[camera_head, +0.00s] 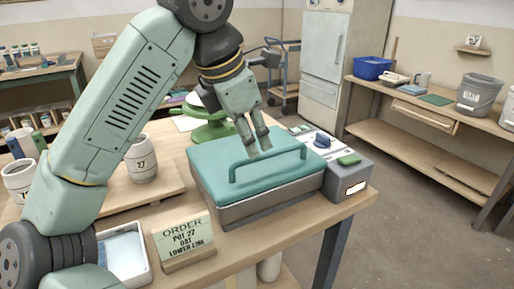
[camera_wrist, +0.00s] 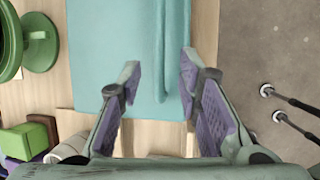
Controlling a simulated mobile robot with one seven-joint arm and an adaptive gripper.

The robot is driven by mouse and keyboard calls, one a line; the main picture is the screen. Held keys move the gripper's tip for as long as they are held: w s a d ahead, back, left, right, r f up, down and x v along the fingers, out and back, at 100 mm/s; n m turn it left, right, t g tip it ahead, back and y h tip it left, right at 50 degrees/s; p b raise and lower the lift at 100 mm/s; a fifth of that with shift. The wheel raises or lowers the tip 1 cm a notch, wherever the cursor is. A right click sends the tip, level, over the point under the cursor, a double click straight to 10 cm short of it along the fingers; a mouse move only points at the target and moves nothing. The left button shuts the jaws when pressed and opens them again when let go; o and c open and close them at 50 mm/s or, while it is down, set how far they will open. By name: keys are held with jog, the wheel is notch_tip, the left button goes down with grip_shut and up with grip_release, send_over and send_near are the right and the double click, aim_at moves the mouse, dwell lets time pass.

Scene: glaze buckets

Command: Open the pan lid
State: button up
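The pan (camera_head: 270,205) is a grey rectangular vessel on the wooden table. Its teal lid (camera_head: 215,165) lies flat on top and is closed; the lid also fills the upper middle of the wrist view (camera_wrist: 100,60). A teal bar handle (camera_head: 285,158) runs along the lid; it also shows in the wrist view (camera_wrist: 172,45). My gripper (camera_head: 258,150) points down over the lid, close to the handle. In the wrist view my gripper (camera_wrist: 160,72) is open, with the handle between the fingertips, nearer the right finger. Whether the fingers touch the handle cannot be told.
A grey box with a green button (camera_head: 349,159) stands right of the pan. An order sign (camera_head: 183,240) and a white tray (camera_head: 125,255) are in front. A numbered pot (camera_head: 141,160) stands on a board at left. A green stand (camera_head: 208,125) is behind the pan.

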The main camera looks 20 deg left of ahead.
aim_at(257, 159)
jog(key=shift+x, duration=2.3)
grip_shut()
